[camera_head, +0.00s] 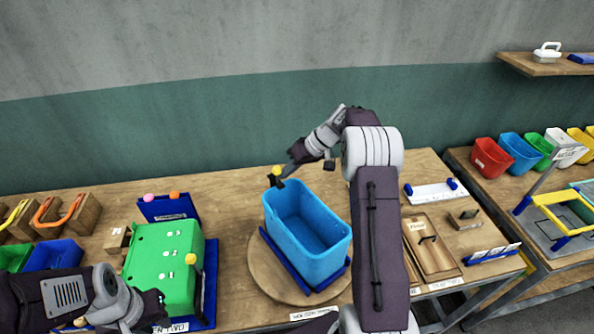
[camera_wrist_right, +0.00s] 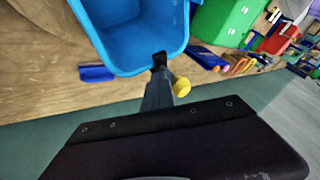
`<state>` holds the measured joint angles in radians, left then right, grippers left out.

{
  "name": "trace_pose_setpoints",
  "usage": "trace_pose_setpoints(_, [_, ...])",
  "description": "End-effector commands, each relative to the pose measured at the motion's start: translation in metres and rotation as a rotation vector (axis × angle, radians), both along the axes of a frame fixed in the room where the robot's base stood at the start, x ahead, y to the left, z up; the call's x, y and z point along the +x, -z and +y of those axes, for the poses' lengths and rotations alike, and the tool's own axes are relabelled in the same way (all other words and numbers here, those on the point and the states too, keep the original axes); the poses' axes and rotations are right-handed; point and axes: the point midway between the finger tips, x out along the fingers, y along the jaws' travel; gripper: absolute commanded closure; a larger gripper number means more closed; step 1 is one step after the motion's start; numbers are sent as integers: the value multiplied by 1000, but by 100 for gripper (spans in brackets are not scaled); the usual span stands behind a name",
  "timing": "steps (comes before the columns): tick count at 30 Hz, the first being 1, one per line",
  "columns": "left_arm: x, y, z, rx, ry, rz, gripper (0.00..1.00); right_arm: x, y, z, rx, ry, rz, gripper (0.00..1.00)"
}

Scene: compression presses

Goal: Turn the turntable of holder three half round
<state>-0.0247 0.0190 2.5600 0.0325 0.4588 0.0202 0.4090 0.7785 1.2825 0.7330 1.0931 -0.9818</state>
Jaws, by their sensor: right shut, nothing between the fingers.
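A blue open bin (camera_head: 320,262) stands in a blue holder (camera_head: 285,262) on a round wooden turntable (camera_head: 264,278). My right gripper (camera_head: 276,181) is shut and empty at the bin's back left corner, by the rim. In the right wrist view its dark fingertips (camera_wrist_right: 160,60) are at the rim of the blue bin (camera_wrist_right: 130,40); I cannot tell if they touch it. A yellow knob (camera_wrist_right: 182,87) shows beside the fingers. My left gripper (camera_head: 153,308) is low at the left, in front of a green box; its finger gap is unclear.
The green box (camera_head: 160,262) stands in a blue holder left of the turntable. A wooden tray (camera_head: 436,258) and a white plate (camera_head: 430,193) lie to the right. Coloured bins, including a red one (camera_head: 490,158), stand on the right table. The wall is close behind the table.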

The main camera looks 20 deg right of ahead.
Motion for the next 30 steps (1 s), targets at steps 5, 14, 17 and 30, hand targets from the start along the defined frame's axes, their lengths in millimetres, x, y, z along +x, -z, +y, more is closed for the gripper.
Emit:
trace_pose_setpoints(5, [0, 0, 0, 0, 0, 0, 73, 0, 0, 12, 0, -89, 0, 100])
trace_pose_setpoints(14, [0, -3, 0, 0, 0, 0, 73, -3, 0, 30, 0, -239, 1, 100])
trace_pose_setpoints(17, [0, -4, 0, 0, 0, 0, 73, -4, 0, 36, 1, -289, 1, 100])
trace_pose_setpoints(30, [0, -14, 0, 0, 0, 0, 73, -15, -1, 61, 1, -509, 1, 100])
